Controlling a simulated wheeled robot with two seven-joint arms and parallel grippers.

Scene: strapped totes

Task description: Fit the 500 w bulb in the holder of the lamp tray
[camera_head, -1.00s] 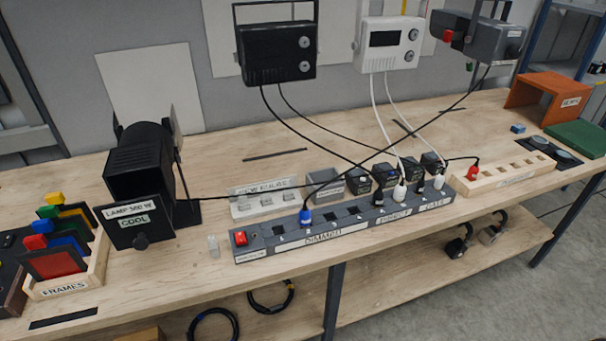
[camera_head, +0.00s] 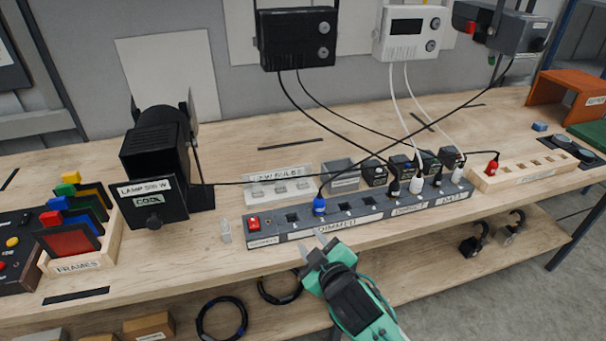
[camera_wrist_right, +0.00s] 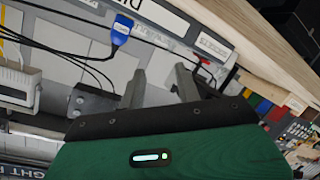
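The black lamp (camera_head: 158,150) stands at the left of the bench, with labels that seem to read "LAMP 500 W" and "COOL". Its front panel (camera_head: 155,213) has a dark knob; no bulb holder shows. A pale rack (camera_head: 283,189) behind the socket strip has a partly legible "BULBS" label and small pieces in it. A small clear upright piece (camera_head: 225,231) stands left of the strip; I cannot tell whether it is a bulb. My right gripper (camera_head: 317,247) is open and empty in front of the strip. Its spread fingers show in the wrist view (camera_wrist_right: 161,82). My left gripper is out of view.
The socket strip (camera_head: 375,216) with plugs and cables runs along the bench front. A frames box (camera_head: 88,263) stands at left. A grey bin (camera_head: 341,176) and dark blocks sit behind the strip. Cables hang from wall units.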

